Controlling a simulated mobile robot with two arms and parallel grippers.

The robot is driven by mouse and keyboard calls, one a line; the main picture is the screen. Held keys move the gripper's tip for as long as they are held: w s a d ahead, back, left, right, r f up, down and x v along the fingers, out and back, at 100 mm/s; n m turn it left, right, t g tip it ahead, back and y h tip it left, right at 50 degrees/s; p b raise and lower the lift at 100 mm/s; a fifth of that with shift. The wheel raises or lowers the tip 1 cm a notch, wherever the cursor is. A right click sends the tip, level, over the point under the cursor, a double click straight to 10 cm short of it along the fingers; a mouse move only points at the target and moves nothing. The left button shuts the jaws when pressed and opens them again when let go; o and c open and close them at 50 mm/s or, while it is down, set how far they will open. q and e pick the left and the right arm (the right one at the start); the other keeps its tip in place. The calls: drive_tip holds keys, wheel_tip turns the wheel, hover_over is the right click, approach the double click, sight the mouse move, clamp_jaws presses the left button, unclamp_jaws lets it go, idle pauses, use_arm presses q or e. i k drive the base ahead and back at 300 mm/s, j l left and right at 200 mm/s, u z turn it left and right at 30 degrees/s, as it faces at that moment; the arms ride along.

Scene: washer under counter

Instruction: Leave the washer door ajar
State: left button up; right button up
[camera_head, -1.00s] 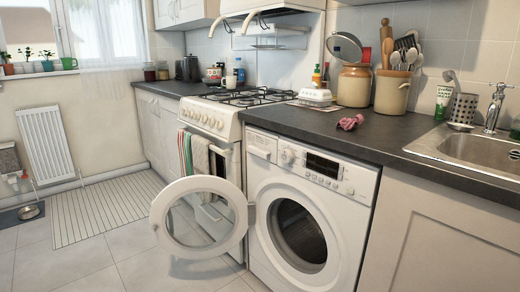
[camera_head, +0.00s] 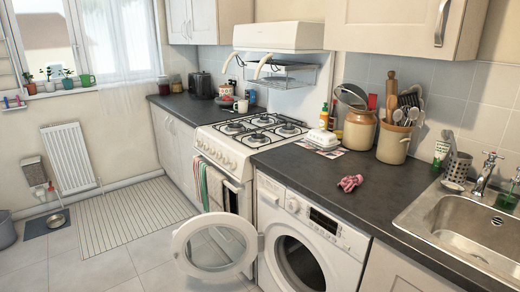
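The white washer (camera_head: 335,251) stands under the dark counter, right of the cooker. Its round door (camera_head: 184,242), a white ring with a glass middle, is hinged on the left side of the opening. The door stands wide open, swung out to the left in front of the cooker. The dark drum opening (camera_head: 300,264) is exposed, and its lower part is cut off by the bottom of the picture. Neither of my grippers shows in the head view.
The cooker (camera_head: 222,150) with hanging towels (camera_head: 214,186) is behind the open door. A sink (camera_head: 470,225) is at the right, and a pink cloth (camera_head: 350,183) lies on the counter (camera_head: 305,171). Tiled floor (camera_head: 100,268) is free at the left, beside a striped mat (camera_head: 130,216).

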sight(181, 237)
drive_tip(key=u, duration=1.15)
drive_tip(key=i+u, duration=0.3)
drive_tip(key=i, duration=3.85)
drive_tip(key=i+z, duration=0.4)
drive_tip(key=i+j+z, duration=0.2)
drive_tip(key=i+z, duration=0.2)
drive_tip(key=i+j+z, duration=0.25)
drive_tip(key=z, duration=0.2)
drive_tip(key=i+z, duration=0.1)
drive_tip(key=z, duration=3.25)
